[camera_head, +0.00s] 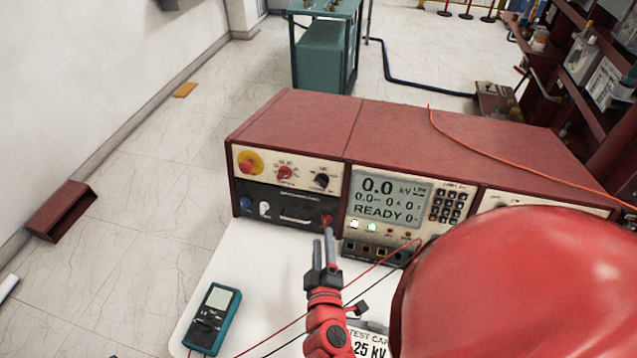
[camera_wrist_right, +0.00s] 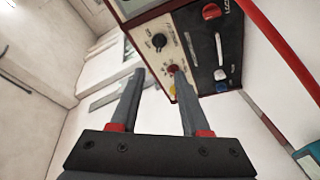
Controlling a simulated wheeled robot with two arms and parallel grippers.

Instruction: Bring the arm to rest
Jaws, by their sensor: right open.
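My right gripper (camera_head: 323,245) is raised in front of the red test console (camera_head: 290,130). In the head view its fingertips overlap the area just below the red terminal (camera_head: 326,220) on the black lower panel; I cannot tell the exact gap. In the right wrist view my gripper (camera_wrist_right: 159,75) has its two fingers apart, with nothing between them. Beyond the fingers that view shows the console's cream panel (camera_wrist_right: 185,45) with its knobs, and the black panel (camera_wrist_right: 215,45). My left gripper is not in view.
The console display (camera_head: 388,198) reads READY. A teal multimeter (camera_head: 212,318) lies on the white table (camera_head: 245,265) at left. Red and black leads run past my wrist. An orange cable (camera_head: 480,158) crosses the console top. Open floor lies left; shelves stand right.

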